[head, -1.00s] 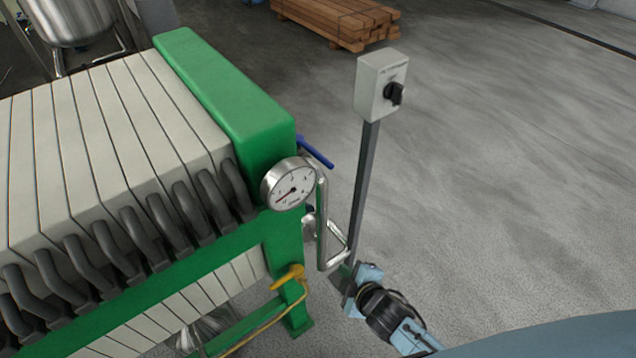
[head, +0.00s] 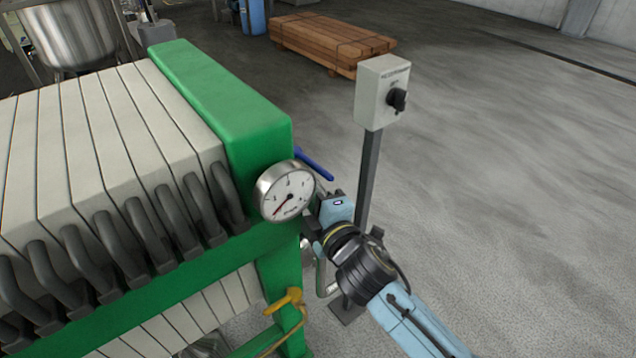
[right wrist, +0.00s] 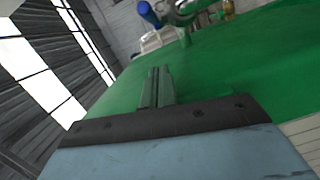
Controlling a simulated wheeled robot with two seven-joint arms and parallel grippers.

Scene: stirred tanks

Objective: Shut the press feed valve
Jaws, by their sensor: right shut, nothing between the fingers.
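The feed valve's blue lever handle (head: 315,164) sticks out behind the pressure gauge (head: 287,191) at the end of the green press, pointing down to the right. It also shows, with metal pipework behind it, at the top of the right wrist view (right wrist: 149,14). My right gripper (head: 318,205) is just right of the gauge and below the blue handle, apart from it. In the right wrist view its fingers (right wrist: 157,78) are together and empty, pointing towards the handle across a green surface. The valve body is largely hidden. My left gripper is out of view.
The green press frame (head: 215,95) with pale plates fills the left. A grey switch box (head: 381,92) on a post stands close behind my right arm. A yellow handle (head: 284,301) sits lower on the press. Open floor lies to the right.

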